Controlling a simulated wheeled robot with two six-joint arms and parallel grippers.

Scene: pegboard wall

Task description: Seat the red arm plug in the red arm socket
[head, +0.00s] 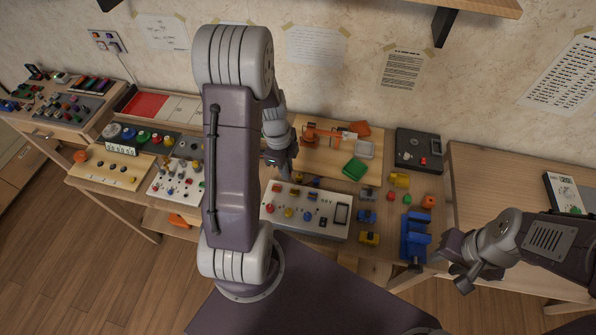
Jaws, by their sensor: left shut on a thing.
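My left gripper (279,170) hangs over the middle of the bench, just behind the white control panel (318,228). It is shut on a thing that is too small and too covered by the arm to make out. An orange toy robot arm (322,133) stands on a wooden board to its right. I cannot pick out the red arm plug or the red arm socket for sure. My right gripper (459,266) is open and empty, in front of the bench at the right, beside a blue vise-like stand (414,238).
A dark box with red parts (418,150) stands at the back. A green block (355,169) and several small blue, yellow and orange parts crowd the bench's right half. Panels with knobs (110,168) fill the left. The right-hand table (485,185) has bare room.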

